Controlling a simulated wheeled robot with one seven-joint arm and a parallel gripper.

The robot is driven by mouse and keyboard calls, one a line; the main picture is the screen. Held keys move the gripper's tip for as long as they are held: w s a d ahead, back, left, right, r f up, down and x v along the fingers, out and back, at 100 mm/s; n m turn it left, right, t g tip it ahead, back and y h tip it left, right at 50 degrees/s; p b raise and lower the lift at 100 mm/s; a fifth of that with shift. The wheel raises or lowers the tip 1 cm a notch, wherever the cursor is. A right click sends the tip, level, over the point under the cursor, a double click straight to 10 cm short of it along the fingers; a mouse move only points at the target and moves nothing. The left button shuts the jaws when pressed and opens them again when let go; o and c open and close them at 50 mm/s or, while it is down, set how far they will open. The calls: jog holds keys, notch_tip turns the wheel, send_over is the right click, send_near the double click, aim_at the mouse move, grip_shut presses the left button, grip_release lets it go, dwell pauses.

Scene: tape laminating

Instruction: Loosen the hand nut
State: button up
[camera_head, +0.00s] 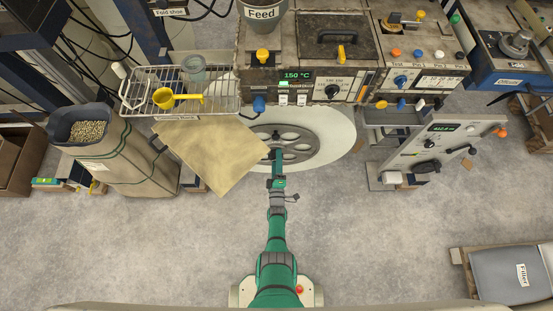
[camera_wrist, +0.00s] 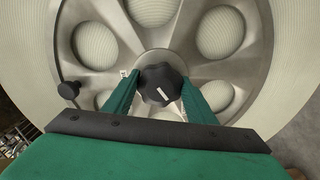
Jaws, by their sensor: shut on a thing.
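The hand nut (camera_wrist: 160,84) is a black lobed knob with a white mark, at the hub of a grey spoked wheel (camera_wrist: 88,46) in the wrist view. My gripper (camera_wrist: 159,88) has its two green fingers on either side of the nut, shut on it. In the head view my green arm reaches up to the wheel (camera_head: 300,143), and my gripper (camera_head: 277,155) is at its hub. The nut itself is hidden there by the gripper. A white tape roll (camera_head: 335,125) lies around and behind the wheel.
A small black knob (camera_wrist: 69,90) sticks out from the wheel's left side. A tan sheet (camera_head: 208,155) hangs left of the wheel, below a wire rack (camera_head: 225,90). A control panel (camera_head: 298,78) stands above. A grey-white unit (camera_head: 436,140) is at right. The floor around my arm is clear.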

dwell(0.3)
jog(key=o, duration=1.1)
jog(key=shift+w, duration=0.15)
jog(key=shift+c, duration=0.2)
jog(key=shift+a, duration=0.2)
jog(key=s, duration=1)
jog(key=shift+s, duration=0.35)
